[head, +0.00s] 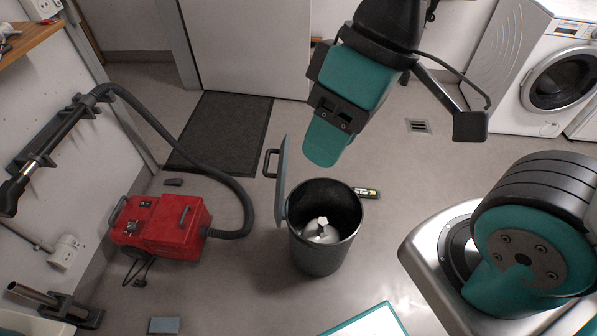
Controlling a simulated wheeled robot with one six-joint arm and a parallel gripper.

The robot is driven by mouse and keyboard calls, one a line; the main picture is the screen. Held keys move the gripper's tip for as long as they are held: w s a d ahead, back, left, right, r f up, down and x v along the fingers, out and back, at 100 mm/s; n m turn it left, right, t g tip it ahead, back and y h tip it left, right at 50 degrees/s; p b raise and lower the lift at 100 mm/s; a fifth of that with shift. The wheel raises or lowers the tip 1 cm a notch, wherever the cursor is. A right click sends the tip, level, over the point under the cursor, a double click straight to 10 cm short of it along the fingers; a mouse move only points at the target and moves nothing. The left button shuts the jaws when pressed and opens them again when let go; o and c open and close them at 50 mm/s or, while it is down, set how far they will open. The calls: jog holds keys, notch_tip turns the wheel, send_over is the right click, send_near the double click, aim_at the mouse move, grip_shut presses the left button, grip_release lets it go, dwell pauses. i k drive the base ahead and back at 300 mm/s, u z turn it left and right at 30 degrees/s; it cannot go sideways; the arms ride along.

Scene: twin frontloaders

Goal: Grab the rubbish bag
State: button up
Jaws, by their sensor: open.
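The rubbish bag (321,234) is a pale grey bundle with a white knotted top. It lies low inside the round dark grey bin (318,262), and its lower part is hidden by the bin wall. The bin stands upright on the floor with its lid (281,180) swung up on the left side. My gripper (328,148), with teal and black parts, shows above and behind the bin's opening in the picture. It is open and apart from the bag. Its exact height over the bin is hard to tell.
A red vacuum cleaner (163,226) with a black hose (243,205) stands left of the bin. A dark mat (222,133) lies by the door. A white washing machine (545,75) stands at the upper right.

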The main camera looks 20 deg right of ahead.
aim_at(316, 230)
jog(key=i, duration=0.45)
jog(key=z, duration=0.3)
jog(key=k, duration=1.3)
jog(key=u, duration=1.1)
jog(key=i, duration=0.8)
jog(key=z, duration=0.95)
jog(key=i, duration=0.7)
jog(key=z, duration=0.8)
